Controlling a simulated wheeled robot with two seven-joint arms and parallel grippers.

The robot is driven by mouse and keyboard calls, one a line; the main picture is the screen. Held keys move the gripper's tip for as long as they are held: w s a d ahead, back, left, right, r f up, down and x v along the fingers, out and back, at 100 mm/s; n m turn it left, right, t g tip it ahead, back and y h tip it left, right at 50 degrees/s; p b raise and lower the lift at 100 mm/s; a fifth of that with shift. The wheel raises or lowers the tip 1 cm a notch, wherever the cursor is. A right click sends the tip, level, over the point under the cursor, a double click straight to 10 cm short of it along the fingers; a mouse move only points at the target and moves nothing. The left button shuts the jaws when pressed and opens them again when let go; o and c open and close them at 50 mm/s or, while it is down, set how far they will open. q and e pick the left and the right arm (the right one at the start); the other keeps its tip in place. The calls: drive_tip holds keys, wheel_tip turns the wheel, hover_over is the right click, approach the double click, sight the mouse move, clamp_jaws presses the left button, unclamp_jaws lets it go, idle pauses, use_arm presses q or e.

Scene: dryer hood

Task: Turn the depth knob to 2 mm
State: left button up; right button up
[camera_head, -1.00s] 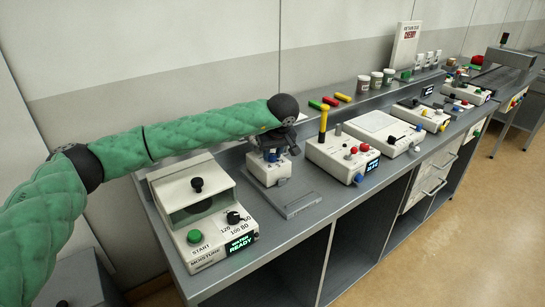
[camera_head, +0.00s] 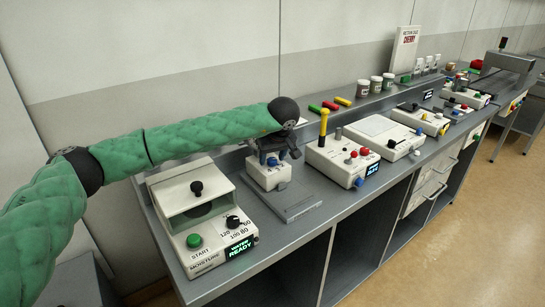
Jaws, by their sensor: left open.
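A small white unit (camera_head: 262,180) with a grey flat plate (camera_head: 290,203) in front stands on the bench, under the end of my left arm. A blue part (camera_head: 273,161), perhaps the depth knob, shows on its top between the dark fingers. My left gripper (camera_head: 271,157) is open, pointing down at the top of this unit, with its fingers around or just above the blue part. I cannot tell whether they touch it. Any scale marks or the 2 mm mark are too small or hidden. My right gripper is not in view.
A moisture meter (camera_head: 203,215) with a black dial stands to the left. A white box (camera_head: 343,160) with a yellow lever stands close on the right. Red, green and yellow pieces (camera_head: 330,104) lie on the shelf behind. The bench front edge is clear.

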sight(276, 170)
use_arm(q)
drive_tip(key=shift+s+r, duration=0.1)
drive_tip(key=shift+r, duration=0.15)
drive_tip(key=shift+b+v, duration=0.6)
drive_tip(key=shift+v, duration=0.5)
drive_tip(key=b+v, duration=0.1)
drive_tip(key=v, duration=0.2)
drive_tip(key=shift+s+r, duration=0.15)
drive_tip(key=shift+r, duration=0.2)
drive_tip(key=shift+s+d+r, duration=0.15)
drive_tip(key=shift+s+r, duration=0.1)
drive_tip(key=shift+r, duration=0.4)
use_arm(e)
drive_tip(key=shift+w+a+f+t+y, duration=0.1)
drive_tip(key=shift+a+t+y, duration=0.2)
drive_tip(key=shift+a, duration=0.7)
use_arm(q)
drive_tip(key=shift+f, duration=0.15)
